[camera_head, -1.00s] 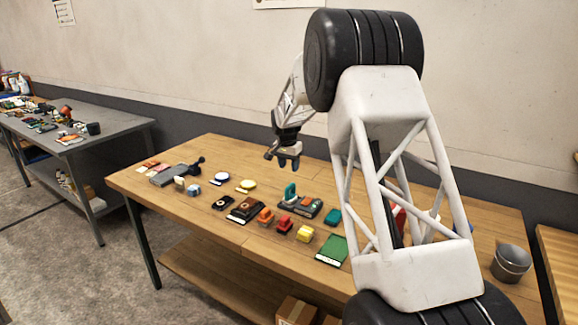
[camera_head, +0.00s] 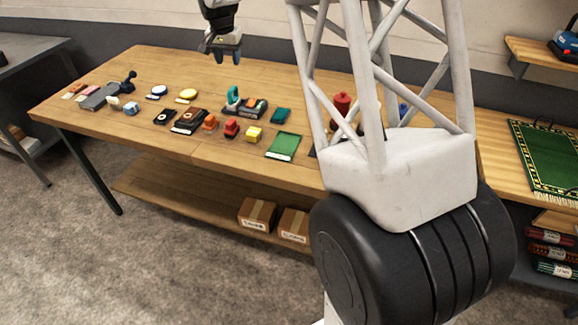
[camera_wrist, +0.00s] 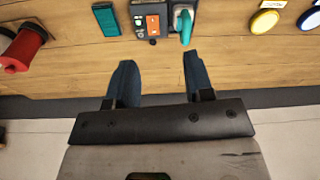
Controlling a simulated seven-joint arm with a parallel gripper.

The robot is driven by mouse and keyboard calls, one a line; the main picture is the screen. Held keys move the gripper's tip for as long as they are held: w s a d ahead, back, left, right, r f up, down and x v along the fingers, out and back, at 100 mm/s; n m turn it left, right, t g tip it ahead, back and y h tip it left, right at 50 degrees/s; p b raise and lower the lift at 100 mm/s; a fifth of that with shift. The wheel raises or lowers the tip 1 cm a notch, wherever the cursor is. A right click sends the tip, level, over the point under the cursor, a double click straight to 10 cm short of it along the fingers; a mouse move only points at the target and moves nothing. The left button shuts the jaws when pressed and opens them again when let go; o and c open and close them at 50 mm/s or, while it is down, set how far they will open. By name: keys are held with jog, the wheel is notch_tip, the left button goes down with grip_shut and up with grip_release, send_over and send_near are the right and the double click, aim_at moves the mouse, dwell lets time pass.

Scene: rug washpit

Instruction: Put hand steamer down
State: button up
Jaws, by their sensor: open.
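A teal upright object (camera_head: 233,98), which looks like the hand steamer, stands on the wooden table (camera_head: 85,110) at the left end of a dark pad or box with an orange panel (camera_head: 255,107). It also shows in the wrist view (camera_wrist: 184,24), just beyond my right-hand fingertip. I cannot tell whether it sits on the pad or beside it. My gripper (camera_head: 222,54) is open, above and behind the teal object. In the wrist view my fingers (camera_wrist: 156,62) are apart with bare tabletop between them, and nothing is held.
A teal block (camera_head: 280,116), a green pad (camera_head: 283,145), a yellow disc (camera_head: 187,96) and several small coloured items lie around. A red spool (camera_head: 342,104) stands partly behind my arm. The table's back strip is mostly clear. A wall runs behind.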

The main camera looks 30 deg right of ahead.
jog(key=s+a+r+n, duration=0.1)
jog(key=s+r, duration=0.2)
jog(key=s, duration=0.6)
jog(key=s+a+r+n, duration=0.1)
jog(key=s+r, duration=0.2)
jog(key=s, duration=0.7)
jog(key=s+a+r+n, duration=0.1)
jog(key=s+r+n, duration=0.15)
jog(key=s, duration=0.65)
jog(key=s+a+f+n, duration=0.1)
jog(key=s+f, duration=0.1)
jog(key=s, duration=1.1)
jog(key=s+a+f+n+t, duration=0.1)
jog(key=s+f, duration=0.2)
jog(key=s, duration=1)
jog(key=shift+s+a+f+n+y, duration=0.2)
jog(key=shift+s+f+n+y, duration=0.1)
jog(key=shift+s+f+n, duration=0.05)
jog(key=shift+o, duration=0.4)
